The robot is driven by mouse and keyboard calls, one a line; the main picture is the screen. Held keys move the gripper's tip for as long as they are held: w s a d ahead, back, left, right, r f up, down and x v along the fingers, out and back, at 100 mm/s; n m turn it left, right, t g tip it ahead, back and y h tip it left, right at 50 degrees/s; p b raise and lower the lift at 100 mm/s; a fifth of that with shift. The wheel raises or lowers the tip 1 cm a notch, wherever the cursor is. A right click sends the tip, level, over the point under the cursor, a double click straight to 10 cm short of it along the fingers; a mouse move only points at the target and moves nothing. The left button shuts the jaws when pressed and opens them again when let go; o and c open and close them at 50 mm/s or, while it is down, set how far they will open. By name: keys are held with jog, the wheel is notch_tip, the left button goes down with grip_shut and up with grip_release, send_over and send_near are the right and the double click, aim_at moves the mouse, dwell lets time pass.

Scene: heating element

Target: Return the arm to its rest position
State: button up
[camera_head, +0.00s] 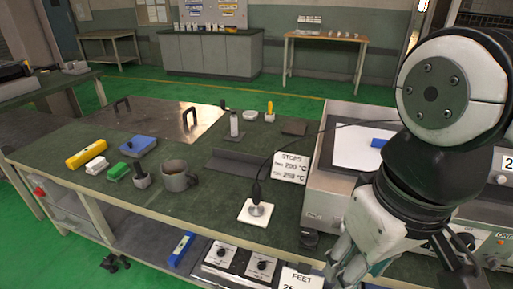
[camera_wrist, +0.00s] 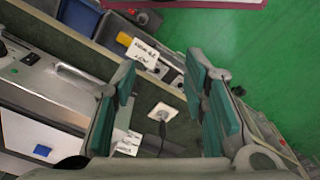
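My arm stands at the right of the head view, bent downward. My gripper (camera_head: 347,262) hangs low at the front edge of the bench, partly hidden by my own wrist. In the wrist view my gripper (camera_wrist: 162,95) shows its two green-padded fingers wide apart, with nothing between the pads. Beyond the fingers, a heating element (camera_wrist: 162,113) with a dark cable lies on a white square plate. In the head view this heating element (camera_head: 257,208) sits on the bench, left of my gripper and apart from it.
A metal hot-plate unit (camera_head: 322,190) stands close beside my arm. A control panel (camera_head: 235,265) sits below the bench top. Green floor lies open around.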

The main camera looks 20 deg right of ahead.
dwell(0.4)
notch_tip(320, 180, up, 18)
jog(key=t+p, duration=0.3)
jog(key=p, duration=1.3)
jog(key=shift+r+p, duration=0.2)
jog(key=shift+p, duration=0.1)
